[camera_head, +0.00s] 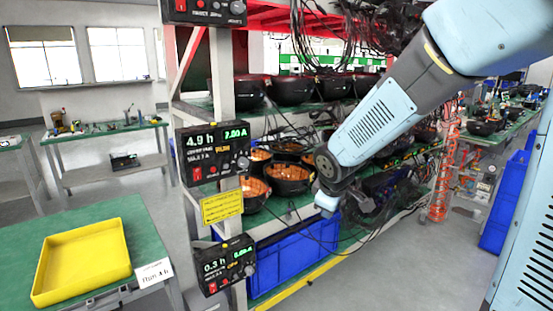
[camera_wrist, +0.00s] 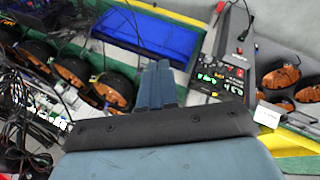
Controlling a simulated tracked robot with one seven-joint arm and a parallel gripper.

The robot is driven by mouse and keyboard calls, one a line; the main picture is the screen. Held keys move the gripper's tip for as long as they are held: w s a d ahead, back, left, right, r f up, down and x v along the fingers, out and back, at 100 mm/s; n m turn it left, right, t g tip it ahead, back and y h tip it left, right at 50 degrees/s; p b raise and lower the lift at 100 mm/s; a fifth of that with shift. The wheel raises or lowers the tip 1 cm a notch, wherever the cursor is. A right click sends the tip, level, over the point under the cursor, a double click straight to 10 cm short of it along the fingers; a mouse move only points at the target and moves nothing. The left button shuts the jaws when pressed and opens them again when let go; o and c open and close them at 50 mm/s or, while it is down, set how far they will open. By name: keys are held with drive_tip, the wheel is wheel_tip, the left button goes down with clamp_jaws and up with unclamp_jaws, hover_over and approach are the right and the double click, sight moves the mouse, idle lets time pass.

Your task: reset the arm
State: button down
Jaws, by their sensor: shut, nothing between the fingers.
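My arm reaches in from the upper right in the head view, bent downward in front of the rack. Beyond the fingertips lies a blue bin (camera_wrist: 150,32). The same kind of blue bin (camera_head: 290,258) stands under the rack's lower shelf in the head view.
The rack carries power supply boxes (camera_head: 212,152) on its post and round dark units with copper-coloured insides (camera_head: 288,178). Loose black cables (camera_head: 345,25) hang around the shelves. A yellow tray (camera_head: 82,262) sits on a green table at left.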

drive_tip(key=s+d+r+m, duration=0.5)
drive_tip(key=s+r, duration=0.1)
drive_tip(key=s, duration=0.4)
drive_tip(key=s+d+r+m, duration=0.5)
drive_tip(key=s+r+m, duration=0.1)
drive_tip(key=s, duration=0.5)
drive_tip(key=shift+m, duration=0.3)
